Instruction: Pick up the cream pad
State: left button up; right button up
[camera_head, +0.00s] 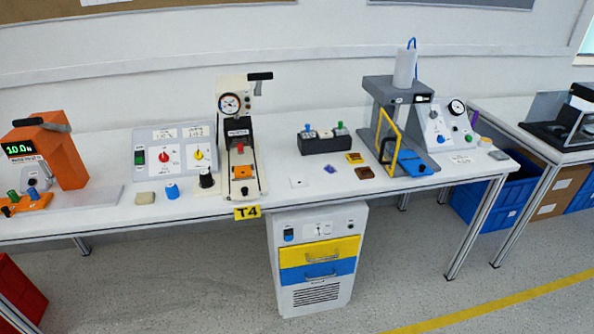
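A small cream pad (145,198) lies flat near the front edge of the long white table, left of a blue cylinder (172,191). It looks like a low block with rounded corners, and nothing covers it. Neither of my grippers shows in the head view.
A grey control panel (175,153) stands behind the cream pad, and a black knob piece (206,178) is to its right. An orange machine (62,150) with a grey plate stands left. A white press (238,140) stands further right. A drawer cabinet (317,260) is below.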

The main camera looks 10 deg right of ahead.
aim_at(145, 198)
jog(key=i+l, duration=0.1)
jog(key=i, duration=0.4)
jog(key=i+u, duration=0.1)
jog(key=i, duration=0.35)
